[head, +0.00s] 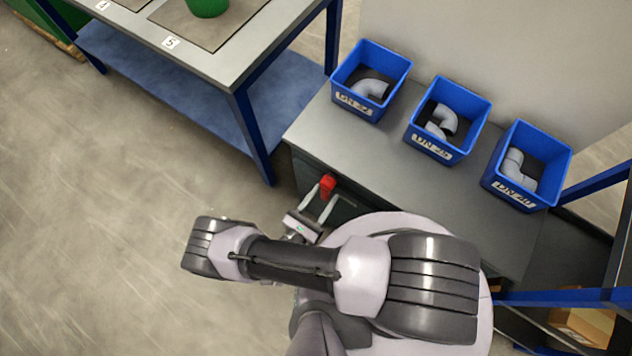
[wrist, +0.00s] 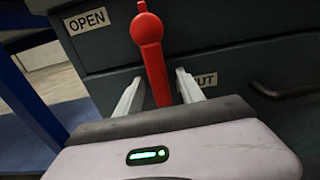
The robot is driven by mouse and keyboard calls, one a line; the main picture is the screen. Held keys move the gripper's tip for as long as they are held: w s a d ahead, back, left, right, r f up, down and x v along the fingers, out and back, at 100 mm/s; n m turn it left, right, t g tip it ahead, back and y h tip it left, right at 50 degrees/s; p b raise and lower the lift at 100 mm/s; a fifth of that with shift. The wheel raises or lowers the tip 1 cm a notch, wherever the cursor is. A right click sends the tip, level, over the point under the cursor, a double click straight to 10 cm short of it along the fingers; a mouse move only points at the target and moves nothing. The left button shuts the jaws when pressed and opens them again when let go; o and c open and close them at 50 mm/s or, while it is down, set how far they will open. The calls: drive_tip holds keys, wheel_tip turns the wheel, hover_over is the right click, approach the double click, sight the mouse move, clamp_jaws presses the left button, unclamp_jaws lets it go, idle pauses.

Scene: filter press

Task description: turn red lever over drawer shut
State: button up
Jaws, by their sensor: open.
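The red lever (wrist: 152,55) is on the dark cabinet front (wrist: 220,45). In the wrist view its round hub is at the top and its handle hangs down, tilted slightly. An OPEN label (wrist: 87,20) is at its upper left and a partly hidden SHUT label (wrist: 203,79) at its lower right. My gripper (wrist: 157,82) is open, with one pale finger on each side of the handle and gaps showing on both sides. In the head view the red lever (head: 327,185) shows near my gripper (head: 318,206). The lever's lower tip is close to my gripper body.
A dark drawer handle (wrist: 285,90) is to the right in the wrist view. Blue bins (head: 371,82) with grey pipe elbows stand on the cabinet's grey top (head: 345,135). A blue-legged table (head: 240,75) is at the upper left. Open floor (head: 90,200) lies at left.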

drive_tip(key=v, duration=1.7)
drive_tip(key=shift+s+a+p, duration=0.2)
drive_tip(key=shift+p, duration=0.1)
